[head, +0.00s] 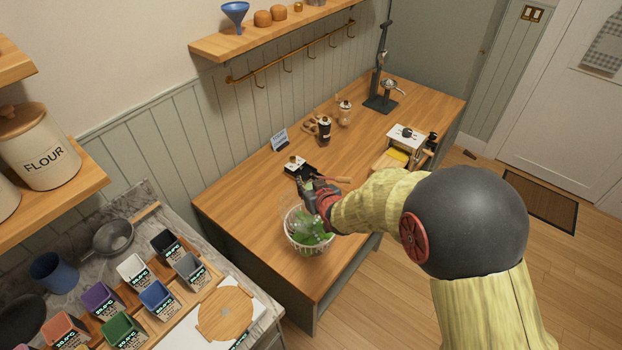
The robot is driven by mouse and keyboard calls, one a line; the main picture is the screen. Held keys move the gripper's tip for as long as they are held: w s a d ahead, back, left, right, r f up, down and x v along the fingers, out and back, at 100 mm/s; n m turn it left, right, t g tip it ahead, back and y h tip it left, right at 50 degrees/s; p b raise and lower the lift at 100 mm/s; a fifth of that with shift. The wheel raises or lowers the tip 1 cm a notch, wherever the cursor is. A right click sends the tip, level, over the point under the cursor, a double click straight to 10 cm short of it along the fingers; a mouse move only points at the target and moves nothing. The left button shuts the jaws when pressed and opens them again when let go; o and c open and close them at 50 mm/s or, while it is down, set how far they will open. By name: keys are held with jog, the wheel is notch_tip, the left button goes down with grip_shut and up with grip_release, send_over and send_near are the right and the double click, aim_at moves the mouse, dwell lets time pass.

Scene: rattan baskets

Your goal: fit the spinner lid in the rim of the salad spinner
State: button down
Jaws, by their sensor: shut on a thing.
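The salad spinner (309,247) is a white, basket-like bowl with green leaves in it, near the front edge of the wooden counter. My gripper (312,197) is over the back of its rim, shut on what looks like the clear spinner lid (289,212). The lid is see-through and shows only as a faint outline above the bowl's left and back side. My gripper and arm hide part of the bowl's right side and the lid. I cannot tell whether the lid touches the rim or how far it tilts.
A dark-based device (297,168) stands just behind the spinner, with a small sign (279,140) beyond it. Grinders (324,130) and a white-topped box (405,138) stand farther back. The counter (240,200) left of the spinner is clear.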

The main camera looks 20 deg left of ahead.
jog(key=shift+a, duration=0.25)
jog(key=shift+d, duration=0.15)
jog(key=shift+b, duration=0.3)
jog(key=shift+w+f+b, duration=0.1)
jog(key=shift+f+b, duration=2.25)
jog(key=shift+f, duration=0.5)
jog(key=shift+b, duration=0.65)
jog(key=shift+f+b, duration=1)
jog(key=shift+f, duration=0.3)
jog(key=c, duration=1.3)
grip_release()
jog(key=shift+o, duration=0.2)
